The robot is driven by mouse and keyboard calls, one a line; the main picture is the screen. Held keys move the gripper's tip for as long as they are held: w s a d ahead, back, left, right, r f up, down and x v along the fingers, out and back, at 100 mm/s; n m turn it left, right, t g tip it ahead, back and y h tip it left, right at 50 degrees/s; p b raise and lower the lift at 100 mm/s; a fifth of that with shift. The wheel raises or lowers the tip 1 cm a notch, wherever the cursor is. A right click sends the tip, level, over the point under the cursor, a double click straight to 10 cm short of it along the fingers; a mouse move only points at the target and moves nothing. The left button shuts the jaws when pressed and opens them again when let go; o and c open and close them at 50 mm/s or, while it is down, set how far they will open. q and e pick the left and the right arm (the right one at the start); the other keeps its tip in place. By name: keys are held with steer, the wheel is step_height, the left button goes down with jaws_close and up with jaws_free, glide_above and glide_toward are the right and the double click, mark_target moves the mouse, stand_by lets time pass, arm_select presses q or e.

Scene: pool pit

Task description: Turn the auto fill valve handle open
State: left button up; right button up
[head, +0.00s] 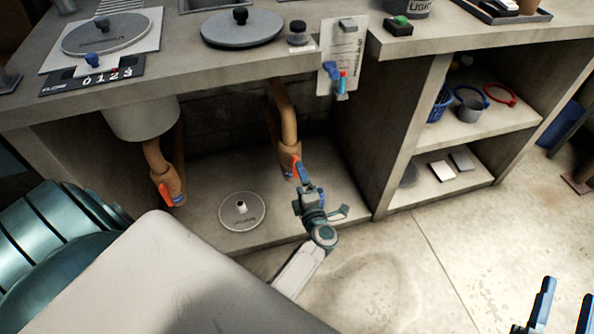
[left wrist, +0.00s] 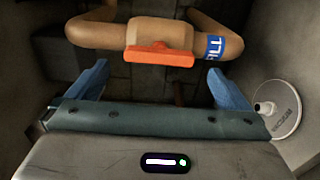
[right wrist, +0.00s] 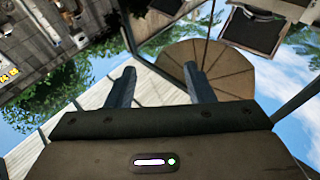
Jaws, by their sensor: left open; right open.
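The auto fill valve (head: 287,156) sits on a tan pipe under the counter. Its orange handle (head: 297,167) shows beside my left gripper (head: 307,185), which is open and empty. In the left wrist view the orange handle (left wrist: 160,54) lies crosswise on the tan valve body (left wrist: 160,32), beyond and between the open fingers (left wrist: 160,84), apart from them. A blue label (left wrist: 222,47) with white letters, partly cut off, wraps the pipe; it looks upside down. My right gripper (head: 558,312) is open and empty at the lower right, away from the valve.
Another orange-handled valve (head: 168,188) hangs to the left. A round white vacuum lid (head: 242,211) lies on the niche floor, also seen in the left wrist view (left wrist: 276,108). The shelf unit's wall (head: 400,140) bounds the niche on the right. Open floor (head: 440,260) lies in front.

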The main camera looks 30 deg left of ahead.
arm_select(q)
steer(key=v, duration=0.5)
arm_select(e)
steer(key=shift+f+g, duration=0.4)
steer(key=shift+f, duration=0.2)
